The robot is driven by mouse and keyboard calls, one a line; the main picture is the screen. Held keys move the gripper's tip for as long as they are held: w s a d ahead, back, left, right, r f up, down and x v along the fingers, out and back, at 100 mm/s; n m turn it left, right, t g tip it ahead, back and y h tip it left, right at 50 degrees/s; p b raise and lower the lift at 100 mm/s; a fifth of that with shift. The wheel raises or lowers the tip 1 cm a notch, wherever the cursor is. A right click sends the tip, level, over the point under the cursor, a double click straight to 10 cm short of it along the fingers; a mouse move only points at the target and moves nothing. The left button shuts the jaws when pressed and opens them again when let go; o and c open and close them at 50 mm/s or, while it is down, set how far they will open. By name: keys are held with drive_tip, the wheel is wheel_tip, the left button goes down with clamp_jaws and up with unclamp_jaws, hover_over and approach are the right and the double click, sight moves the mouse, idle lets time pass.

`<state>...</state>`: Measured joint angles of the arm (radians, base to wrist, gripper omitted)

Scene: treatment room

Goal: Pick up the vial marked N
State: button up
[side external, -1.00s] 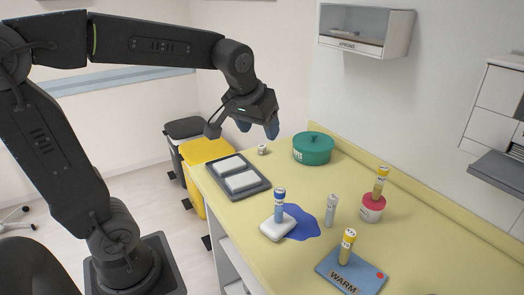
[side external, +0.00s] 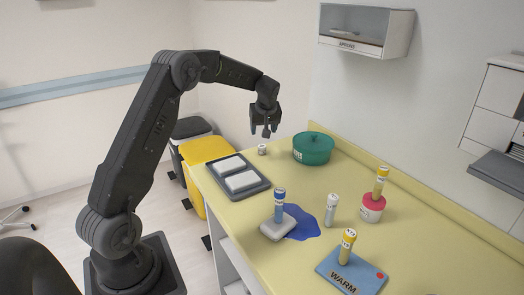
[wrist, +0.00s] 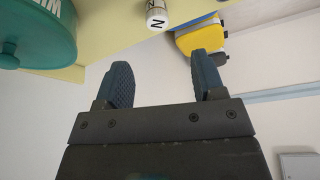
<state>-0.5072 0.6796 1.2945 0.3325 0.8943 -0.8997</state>
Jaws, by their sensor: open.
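The small white vial (side external: 262,149) stands at the back of the yellow counter, left of the teal pot. In the wrist view the vial (wrist: 157,16) shows a black N on its white end, at the top edge of the picture and partly cut off. My gripper (side external: 265,131) hangs close above the vial in the side view, pointing down. In the wrist view my gripper (wrist: 163,62) has its two blue-grey fingers spread with nothing between them. The N vial lies beyond the fingertips, apart from them.
A dark tray (side external: 260,188) with two white pads lies in front. A yellow bin (side external: 196,150) stands off the counter's left edge.

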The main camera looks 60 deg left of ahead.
sight(262, 146)
drive_tip(key=x, duration=1)
drive_tip(key=shift+w+f, duration=0.15)
drive_tip(key=shift+f, duration=0.1)
drive_tip(key=shift+d, duration=0.1)
drive_tip(key=c, duration=1)
drive_tip(key=shift+r, duration=0.15)
